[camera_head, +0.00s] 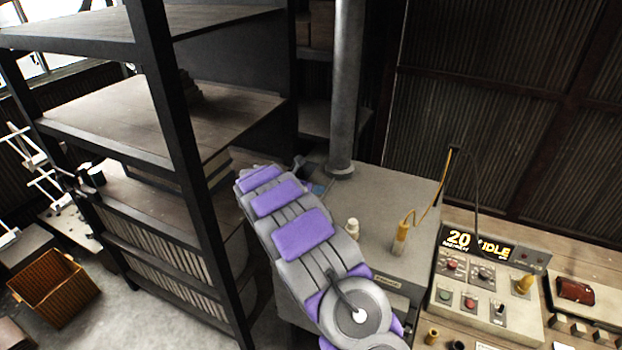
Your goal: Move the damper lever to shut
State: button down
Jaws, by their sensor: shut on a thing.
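My grey and purple arm reaches from the bottom middle up and left, across the left side of a pale grey cabinet. My gripper itself cannot be made out; the far end of the arm hides that spot. A small dark piece (298,163) shows just beyond the arm's far end, left of the duct's foot. I cannot tell if it is the damper lever or part of my gripper. A round grey vertical duct (346,85) rises from the cabinet top (385,180). The lever's position cannot be read.
Dark-framed shelving (180,140) stands close on the left of the arm. A control panel (485,290) with a display reading "20" and "IDLE" sits at the right. A yellow handle (402,238) with a cord stands on the cabinet. An orange crate (55,285) is on the floor at lower left.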

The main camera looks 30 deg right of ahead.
jog(key=shift+y, duration=0.3)
jog(key=shift+w+p+x, duration=0.2)
jog(key=shift+p+x, duration=0.75)
jog(key=shift+x, duration=0.15)
jog(key=shift+w+p+x, duration=0.15)
jog(key=shift+p+x, duration=0.75)
jog(key=shift+x, duration=0.15)
jog(key=shift+f, duration=0.25)
jog(key=c, duration=1.2)
grip_release()
jog(key=o, duration=0.3)
jog(key=shift+w, duration=0.3)
jog(key=shift+o, duration=0.6)
jog(key=shift+s+a+r, duration=0.1)
jog(key=shift+r, duration=0.3)
